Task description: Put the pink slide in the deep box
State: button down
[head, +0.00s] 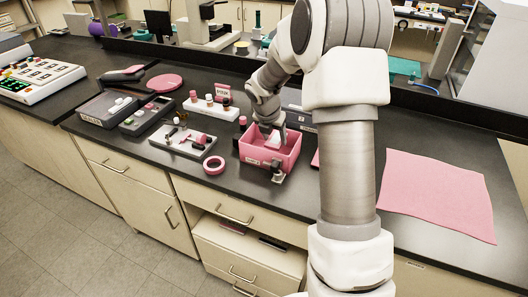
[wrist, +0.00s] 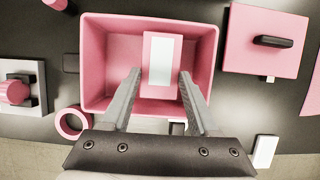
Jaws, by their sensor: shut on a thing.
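The pink slide (wrist: 161,62), a flat plate with a pale middle and pink ends, is between the fingertips of my gripper (wrist: 160,76) in the wrist view. The gripper is shut on its long sides. The slide is over the open pink deep box (wrist: 97,62), within its walls as seen from above; I cannot tell how far it is from the floor. In the head view my gripper (head: 273,136) reaches down at the box (head: 284,162), and the arm hides part of it.
A pink lid with a black handle (wrist: 272,62) lies right of the box. A pink ring (head: 214,165) and a white tray of small parts (head: 172,145) are to its left. A pink mat (head: 436,195) lies on the right of the black bench.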

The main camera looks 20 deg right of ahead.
jog(key=w+a+f, duration=0.2)
jog(key=shift+a, duration=0.3)
jog(key=shift+s+f+b, duration=0.1)
jog(key=shift+f+b, duration=0.25)
jog(key=shift+f, duration=1.55)
jog(key=shift+f, duration=0.1)
jog(key=shift+c, duration=0.7)
grip_release()
jog(key=shift+f, duration=0.1)
